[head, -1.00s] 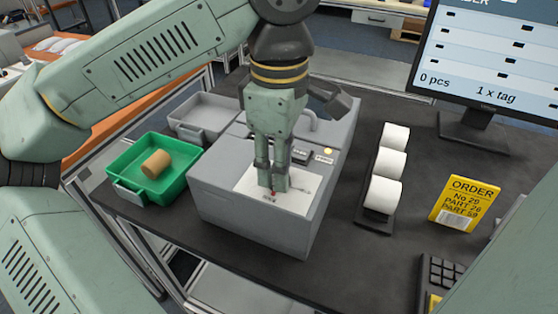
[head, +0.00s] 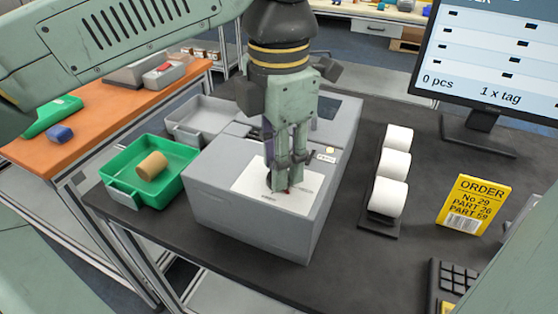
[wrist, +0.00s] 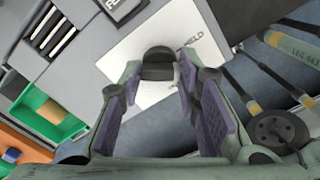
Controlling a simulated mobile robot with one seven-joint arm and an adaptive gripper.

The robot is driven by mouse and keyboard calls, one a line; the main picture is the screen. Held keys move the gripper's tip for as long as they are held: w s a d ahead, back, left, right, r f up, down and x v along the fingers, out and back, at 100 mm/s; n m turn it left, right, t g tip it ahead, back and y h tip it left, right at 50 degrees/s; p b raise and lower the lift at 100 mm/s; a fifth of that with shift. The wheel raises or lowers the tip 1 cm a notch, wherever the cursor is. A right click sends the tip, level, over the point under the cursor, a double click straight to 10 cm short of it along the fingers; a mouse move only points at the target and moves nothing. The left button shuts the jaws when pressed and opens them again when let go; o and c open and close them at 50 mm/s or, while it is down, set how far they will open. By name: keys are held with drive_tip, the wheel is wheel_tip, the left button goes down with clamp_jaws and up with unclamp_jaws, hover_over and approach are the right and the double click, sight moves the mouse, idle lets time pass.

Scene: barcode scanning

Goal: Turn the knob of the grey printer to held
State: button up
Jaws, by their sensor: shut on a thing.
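The grey printer (head: 256,213) stands on the dark table, with a white label plate (head: 307,183) on its top front. My gripper (head: 284,187) points down onto this plate. In the wrist view, the black knob (wrist: 158,56) sits between the fingertips of my gripper (wrist: 158,77), which is shut on it. The word HELD (wrist: 198,46) shows on the plate (wrist: 128,52), beside the knob. In the head view the fingers hide most of the knob, and a small red mark shows by the fingertips. I cannot tell which setting the knob points at.
A green tray (head: 121,196) with a tan cylinder (head: 152,165) stands left of the printer, with a grey tray (head: 177,137) behind it. White rolls (head: 387,198) on a rack, a yellow order sign (head: 473,205), a monitor (head: 487,60) and a keypad (head: 452,283) are to the right.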

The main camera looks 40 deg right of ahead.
drive_tip(key=n, duration=0.3)
drive_tip(key=shift+n, duration=2.1)
drive_tip(key=o, duration=1.2)
drive_tip(key=shift+c, duration=0.2)
wheel_tip(320, 180, up, 8)
drive_tip(key=shift+f, duration=0.25)
